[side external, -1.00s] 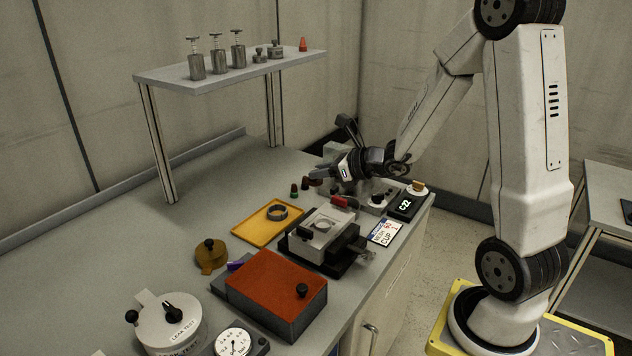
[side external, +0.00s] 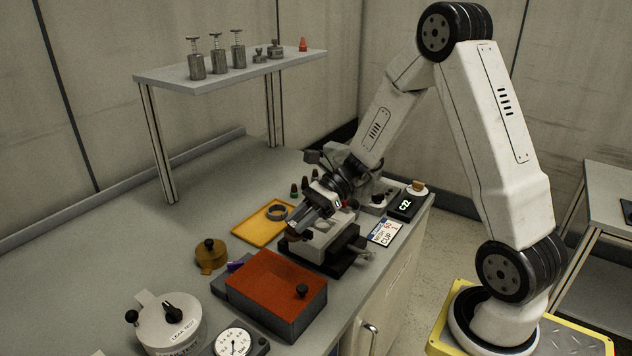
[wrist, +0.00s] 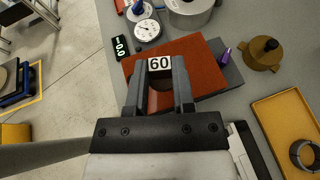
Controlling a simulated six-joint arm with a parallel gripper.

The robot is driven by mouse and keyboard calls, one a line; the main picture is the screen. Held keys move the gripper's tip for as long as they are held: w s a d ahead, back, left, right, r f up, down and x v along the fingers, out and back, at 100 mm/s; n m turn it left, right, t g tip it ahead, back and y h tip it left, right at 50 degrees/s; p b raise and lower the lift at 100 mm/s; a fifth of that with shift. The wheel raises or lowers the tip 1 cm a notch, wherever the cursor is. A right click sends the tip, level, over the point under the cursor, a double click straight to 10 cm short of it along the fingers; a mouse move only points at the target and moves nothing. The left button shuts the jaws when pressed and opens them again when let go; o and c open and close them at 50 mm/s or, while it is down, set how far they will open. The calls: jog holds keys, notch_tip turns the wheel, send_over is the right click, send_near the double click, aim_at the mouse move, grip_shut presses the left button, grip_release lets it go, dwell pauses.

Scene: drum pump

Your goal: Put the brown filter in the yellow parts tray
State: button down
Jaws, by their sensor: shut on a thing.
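My gripper (side external: 300,217) is above the grey clamp fixture, just right of the yellow parts tray (side external: 252,231) in the side view. In the wrist view my gripper (wrist: 160,72) is shut on a reddish-brown piece, which I take to be the brown filter (wrist: 158,98). A white face marked "60" shows at its far end. In the side view the held piece is mostly hidden by the fingers. The yellow tray (wrist: 268,112) also shows at the right of the wrist view. A dark grey ring (side external: 277,212) lies in it.
A red-topped box (side external: 275,283) stands in front of the clamp fixture (side external: 322,240). A brown-gold knobbed cap (side external: 210,255) sits left of the tray. Small coloured pieces (side external: 304,185) stand behind it. A shelf with metal parts (side external: 230,70) is at the back. The bench at left is mostly clear.

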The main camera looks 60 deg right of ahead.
jog(key=s+f+n+g, duration=0.1)
jog(key=s+n+g, duration=0.1)
jog(key=n+g, duration=0.1)
jog(key=s+a+f+n+g+h, duration=0.1)
jog(key=n+g, duration=0.3)
jog(key=g, duration=0.1)
jog(key=s+a+f+n+g+h, duration=0.1)
jog(key=s+n+g, duration=0.1)
jog(key=n+g, duration=0.2)
jog(key=shift+s+f, duration=0.25)
jog(key=shift+s, duration=0.1)
jog(key=d+n+h, duration=0.5)
jog(key=n+h, duration=0.5)
jog(key=h, duration=0.1)
jog(key=d+n+h, duration=0.4)
jog(key=n+h, duration=0.6)
jog(key=w+r+n+t+h, duration=0.1)
jog(key=w+r+n+t, duration=0.3)
jog(key=w+n+t, duration=0.25)
jog(key=w+r+n+t+h, duration=0.2)
jog(key=w+r+n+t, duration=0.2)
jog(key=w+n+t, duration=0.3)
jog(key=shift+m, duration=0.45)
jog(key=f, duration=0.5)
jog(key=w+f, duration=0.1)
jog(key=f, duration=0.2)
jog(key=shift+f, duration=0.3)
